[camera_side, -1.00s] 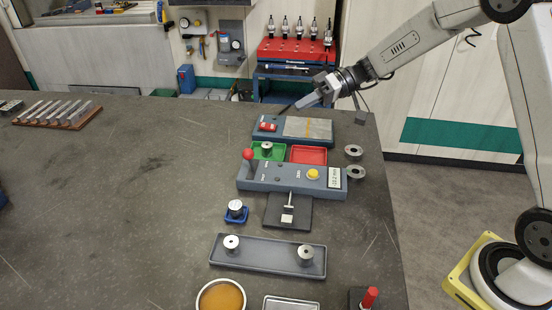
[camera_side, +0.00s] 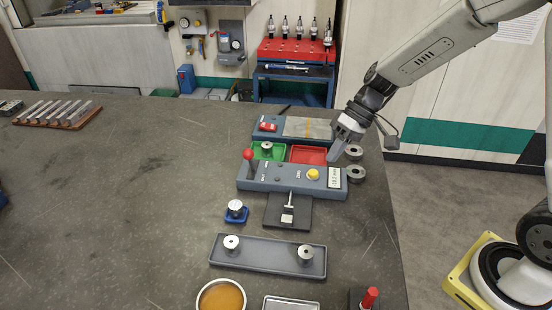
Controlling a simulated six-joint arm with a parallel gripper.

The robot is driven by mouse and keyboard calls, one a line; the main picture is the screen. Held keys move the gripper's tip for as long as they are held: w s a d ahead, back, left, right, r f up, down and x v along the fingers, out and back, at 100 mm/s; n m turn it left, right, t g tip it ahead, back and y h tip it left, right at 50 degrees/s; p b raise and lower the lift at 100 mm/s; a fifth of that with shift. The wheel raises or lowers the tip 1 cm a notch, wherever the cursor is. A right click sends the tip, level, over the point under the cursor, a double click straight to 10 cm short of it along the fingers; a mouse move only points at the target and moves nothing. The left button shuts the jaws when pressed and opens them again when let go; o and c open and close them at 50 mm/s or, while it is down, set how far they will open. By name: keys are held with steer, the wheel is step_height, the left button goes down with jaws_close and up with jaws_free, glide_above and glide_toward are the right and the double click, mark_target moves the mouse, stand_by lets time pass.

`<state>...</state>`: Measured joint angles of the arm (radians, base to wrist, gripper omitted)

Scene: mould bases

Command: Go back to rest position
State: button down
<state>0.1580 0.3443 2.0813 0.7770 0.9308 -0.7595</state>
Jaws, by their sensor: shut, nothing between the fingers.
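My gripper (camera_side: 333,157) hangs from the arm at the upper right, its fingers shut and pointing down-left. In the picture it overlaps the right end of the red tray (camera_side: 308,153), just above the measuring device's display (camera_side: 334,177). Nothing shows between the fingers. Its exact height above the table cannot be told from this one view.
A grey device (camera_side: 270,178) with a red-knobbed lever and yellow button stands mid-table. Two metal rings (camera_side: 355,174) lie by its right end. Behind are a green tray (camera_side: 277,147) and a plate fixture (camera_side: 305,128). A grey tray (camera_side: 268,262) holds two metal parts.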

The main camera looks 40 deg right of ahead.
steer(key=s+d+f+h, duration=0.1)
steer(key=s+h, duration=0.1)
steer(key=s, duration=0.1)
steer(key=s+d+h, duration=0.1)
steer(key=s+h, duration=0.1)
steer(key=s, duration=0.1)
steer(key=s+d+f+t+h, duration=0.1)
steer(key=s+h, duration=0.1)
steer(key=s, duration=0.1)
steer(key=shift+d+f+m, duration=0.25)
steer(key=shift+f+m, duration=0.05)
steer(key=shift+f, duration=0.05)
steer(key=shift+s+d+f+t+h, duration=0.1)
steer(key=shift+s+d+t+h, duration=0.1)
steer(key=shift+s+t+h, duration=0.4)
